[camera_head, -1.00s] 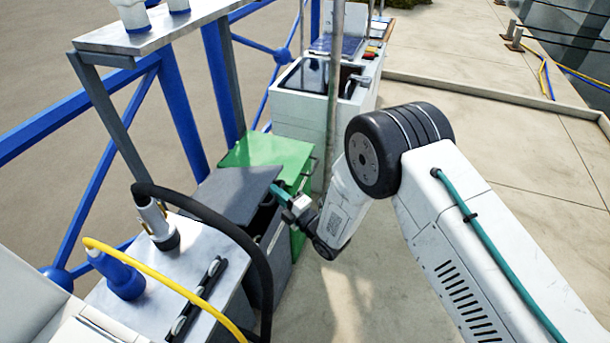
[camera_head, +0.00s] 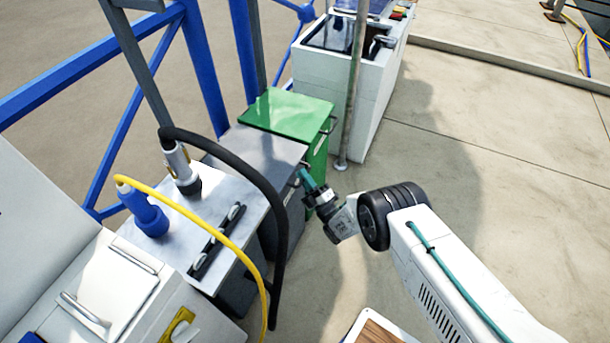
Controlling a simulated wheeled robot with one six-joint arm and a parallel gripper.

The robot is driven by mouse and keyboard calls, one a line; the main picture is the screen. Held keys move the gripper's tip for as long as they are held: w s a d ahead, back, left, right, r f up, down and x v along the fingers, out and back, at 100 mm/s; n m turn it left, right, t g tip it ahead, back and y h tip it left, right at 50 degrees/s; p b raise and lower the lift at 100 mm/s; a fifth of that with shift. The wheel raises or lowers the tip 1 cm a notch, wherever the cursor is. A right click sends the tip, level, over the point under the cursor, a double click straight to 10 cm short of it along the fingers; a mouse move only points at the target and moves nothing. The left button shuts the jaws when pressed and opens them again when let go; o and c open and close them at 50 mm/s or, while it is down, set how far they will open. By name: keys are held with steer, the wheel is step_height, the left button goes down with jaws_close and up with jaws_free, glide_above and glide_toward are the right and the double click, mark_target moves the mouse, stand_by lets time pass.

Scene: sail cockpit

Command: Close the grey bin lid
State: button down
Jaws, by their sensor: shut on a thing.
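The grey bin lid (camera_head: 258,150) lies about level on the grey bin (camera_head: 296,215), between the metal-topped cabinet and the green bin. No clear gap shows under it, but the black hose and my gripper partly cover its front edge. My gripper (camera_head: 304,172), with teal fingers, is at the lid's right front corner. It is shut on the lid's handle, which is mostly hidden by the fingers.
The green bin (camera_head: 290,114) stands just behind, its lid down. A metal-topped cabinet (camera_head: 212,198) with a blue plug and a yellow cable is in front. A thin post (camera_head: 354,90) and a white unit (camera_head: 370,105) stand beyond. Floor to the right is clear.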

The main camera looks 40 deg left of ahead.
steer(key=shift+s+a+f, duration=0.1)
steer(key=shift+s+a, duration=0.15)
steer(key=shift+s, duration=0.05)
steer(key=c, duration=1.5)
jaws_free()
steer(key=shift+w+d+f, duration=0.1)
steer(key=shift+d+f, duration=0.1)
steer(key=shift+d, duration=0.05)
steer(key=v, duration=0.7)
steer(key=shift+d, duration=0.2)
